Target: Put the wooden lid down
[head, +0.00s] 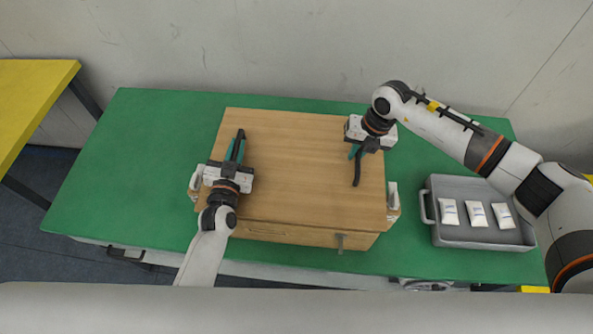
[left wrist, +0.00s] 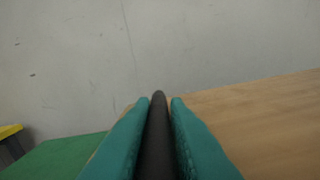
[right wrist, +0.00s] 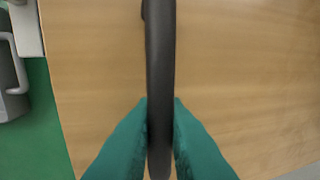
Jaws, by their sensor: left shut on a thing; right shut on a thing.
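The wooden lid (head: 295,165) is a broad light-brown panel over the wooden box (head: 310,236) in the middle of the green table. It looks about level; I cannot tell whether it rests on the rim or hangs slightly above. My left gripper (head: 236,152) is shut on the left black handle (head: 241,134) of the lid, which also shows between the teal fingers in the left wrist view (left wrist: 157,125). My right gripper (head: 355,152) is shut on the right black handle (head: 358,174), also seen in the right wrist view (right wrist: 160,60). The box's inside is hidden.
A grey tray (head: 432,203) with a few white packets (head: 475,214) stands right of the box on the green table (head: 115,185). The box has side clips and a front latch (head: 340,243). The table's left part is clear. A yellow table (head: 35,95) stands far left.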

